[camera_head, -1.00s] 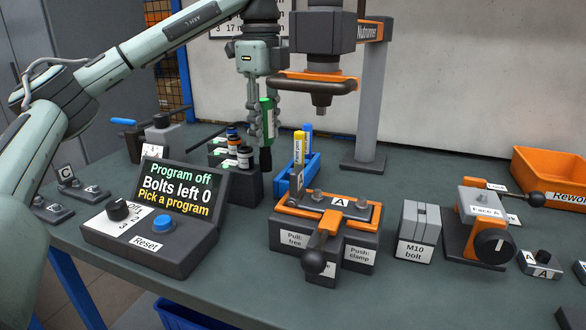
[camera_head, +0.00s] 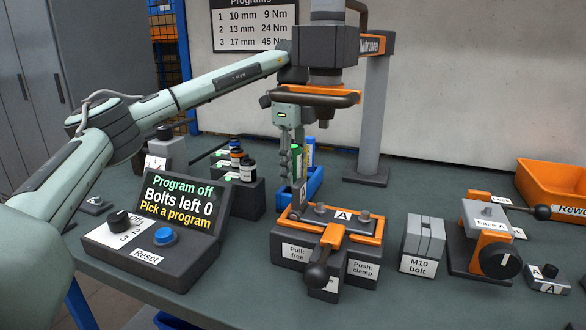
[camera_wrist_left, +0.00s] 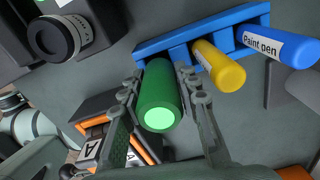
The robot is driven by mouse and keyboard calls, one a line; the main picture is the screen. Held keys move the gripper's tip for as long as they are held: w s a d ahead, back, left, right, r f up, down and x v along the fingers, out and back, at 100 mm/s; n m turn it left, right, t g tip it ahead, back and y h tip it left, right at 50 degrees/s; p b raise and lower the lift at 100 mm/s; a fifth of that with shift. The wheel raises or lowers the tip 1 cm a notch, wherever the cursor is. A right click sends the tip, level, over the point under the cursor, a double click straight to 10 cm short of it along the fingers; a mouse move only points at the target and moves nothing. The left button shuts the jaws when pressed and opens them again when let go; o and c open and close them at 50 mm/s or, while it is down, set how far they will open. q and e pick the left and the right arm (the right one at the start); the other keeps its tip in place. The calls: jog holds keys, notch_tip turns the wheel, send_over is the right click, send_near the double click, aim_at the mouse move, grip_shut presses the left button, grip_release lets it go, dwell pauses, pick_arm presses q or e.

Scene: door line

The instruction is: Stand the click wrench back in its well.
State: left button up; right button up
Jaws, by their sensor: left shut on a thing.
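My right gripper is out of view.
The orange-and-grey clamp fixture (camera_head: 330,225) stands just in front of the rack. The nutrunner (camera_head: 330,75) hangs close above and right of the gripper. A black bottle block (camera_head: 245,190) is to the left, with the program box (camera_head: 155,235) in front.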

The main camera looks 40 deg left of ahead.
aim_at(293, 146)
pick_arm(q)
jog(key=shift+f, duration=0.2)
jog(key=o, duration=0.9)
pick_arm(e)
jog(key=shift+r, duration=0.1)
pick_arm(q)
jog(key=shift+r, duration=0.2)
notch_tip(293, 146, up, 8)
jog(key=shift+f, duration=0.15)
notch_tip(293, 146, up, 4)
jog(key=shift+f+p, duration=0.1)
jog(key=shift+p, duration=0.65)
jog(key=shift+r, duration=0.25)
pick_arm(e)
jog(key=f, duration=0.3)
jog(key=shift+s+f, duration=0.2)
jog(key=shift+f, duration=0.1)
